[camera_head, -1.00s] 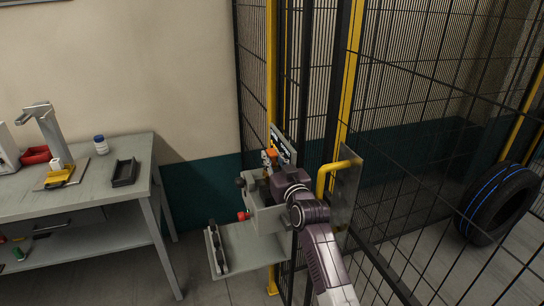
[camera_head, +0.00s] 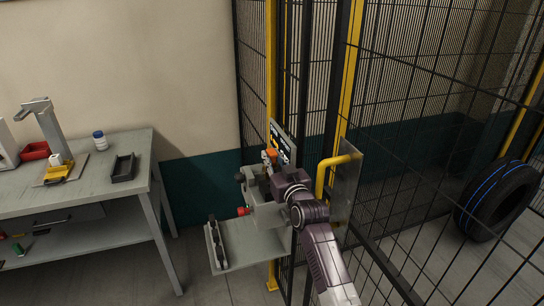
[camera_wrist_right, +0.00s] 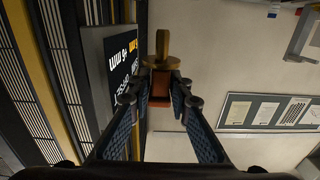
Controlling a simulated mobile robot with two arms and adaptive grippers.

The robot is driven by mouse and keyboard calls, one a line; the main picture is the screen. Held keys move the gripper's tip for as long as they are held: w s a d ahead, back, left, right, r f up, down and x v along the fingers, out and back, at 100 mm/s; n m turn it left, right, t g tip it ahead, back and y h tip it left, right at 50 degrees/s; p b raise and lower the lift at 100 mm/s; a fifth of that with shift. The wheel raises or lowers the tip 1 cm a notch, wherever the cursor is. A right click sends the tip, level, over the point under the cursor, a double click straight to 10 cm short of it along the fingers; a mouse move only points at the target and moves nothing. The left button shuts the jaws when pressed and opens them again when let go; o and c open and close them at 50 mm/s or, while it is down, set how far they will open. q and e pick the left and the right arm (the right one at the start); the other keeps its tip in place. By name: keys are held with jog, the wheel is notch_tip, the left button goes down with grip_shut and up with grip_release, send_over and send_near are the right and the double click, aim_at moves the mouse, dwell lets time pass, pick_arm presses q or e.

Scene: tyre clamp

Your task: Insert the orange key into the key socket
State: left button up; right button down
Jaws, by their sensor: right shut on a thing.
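The orange key (camera_wrist_right: 160,88) is held between the fingertips of my right gripper (camera_wrist_right: 160,98), which is shut on it. A brass-coloured part (camera_wrist_right: 161,52) extends ahead of the orange body in the wrist view. In the head view, the orange key (camera_head: 270,154) shows small beside a dark sign panel, just beyond my right gripper (camera_head: 274,167). I cannot make out the key socket in either view. My left gripper is not in view.
The dark sign panel (camera_wrist_right: 110,65) is close left of the key. A grey box with a red button (camera_head: 243,211) and a shelf (camera_head: 250,248) sit below the gripper. A yellow handle (camera_head: 335,163) and mesh fence are at right. A workbench (camera_head: 85,190) is at left.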

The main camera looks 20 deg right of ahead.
jog(key=shift+f+b, duration=2.2)
jog(key=shift+f, duration=1.4)
jog(key=shift+f, duration=0.1)
jog(key=c, duration=1.7)
grip_release()
jog(key=shift+s, duration=0.15)
